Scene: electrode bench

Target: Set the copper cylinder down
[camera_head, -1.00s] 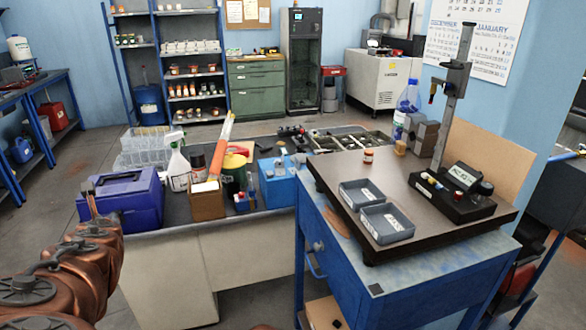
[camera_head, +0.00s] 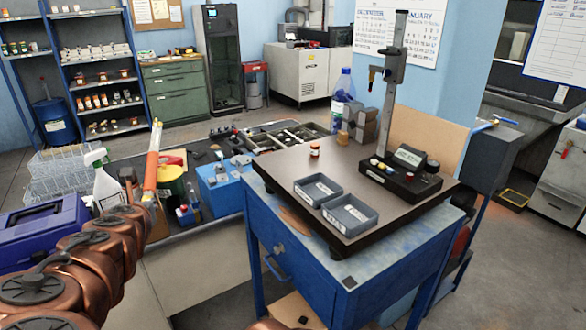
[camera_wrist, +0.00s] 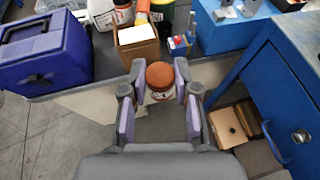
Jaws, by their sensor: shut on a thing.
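The copper cylinder (camera_wrist: 160,77) has a copper-orange top and a pale, marked band low on its side. It sits between the two fingers of my gripper (camera_wrist: 160,92) in the wrist view, and the gripper is shut on it. The cylinder is held in the air, with the front of the grey bench and the floor behind it. Its underside is hidden. In the head view my arm reaches up from the lower left, and I cannot make out the cylinder there.
A blue cabinet with a dark board (camera_head: 416,202) stands at right, bearing two grey trays (camera_head: 350,211), a small orange-brown jar (camera_head: 315,149) and a stand (camera_head: 390,90). The bench (camera_head: 190,260) at left is crowded with a purple box (camera_head: 38,232) and a spray bottle (camera_head: 105,188).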

